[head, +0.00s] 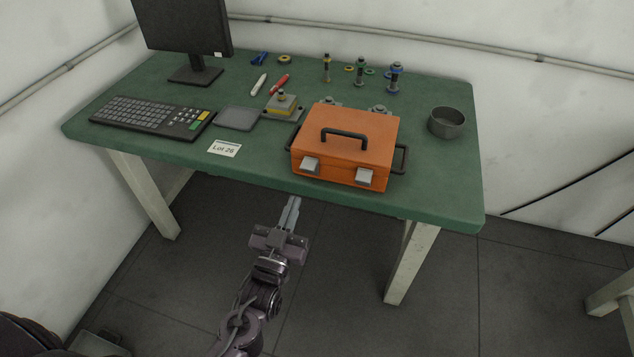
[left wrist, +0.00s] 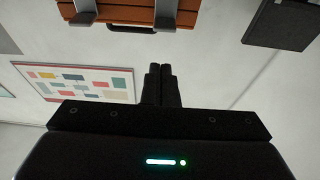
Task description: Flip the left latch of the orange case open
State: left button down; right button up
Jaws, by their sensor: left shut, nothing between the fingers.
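The orange case (head: 345,145) lies closed on the green table near its front edge, with a black handle (head: 345,134) on its lid. Its left latch (head: 310,164) and right latch (head: 365,177) are grey plates on the front face and look alike. My left gripper (head: 292,203) is shut and empty, in front of the table edge and below the left latch, apart from the case. In the left wrist view, which appears upside down, the case (left wrist: 130,14) is at the top beyond the shut fingers. My right gripper is not in view.
The green table (head: 450,180) also holds a keyboard (head: 150,115), a monitor (head: 185,28), a grey pad (head: 238,118), a yellow-and-grey block (head: 283,104) and a dark bowl (head: 446,122). A "Lot 26" card (head: 224,149) lies left of the case.

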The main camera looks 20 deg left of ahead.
aim_at(305, 168)
pick_arm(q)
notch_tip(305, 168, up, 2)
jog(key=shift+a+r+t, duration=0.1)
jog(key=shift+r+t, duration=0.1)
jog(key=shift+t, duration=0.2)
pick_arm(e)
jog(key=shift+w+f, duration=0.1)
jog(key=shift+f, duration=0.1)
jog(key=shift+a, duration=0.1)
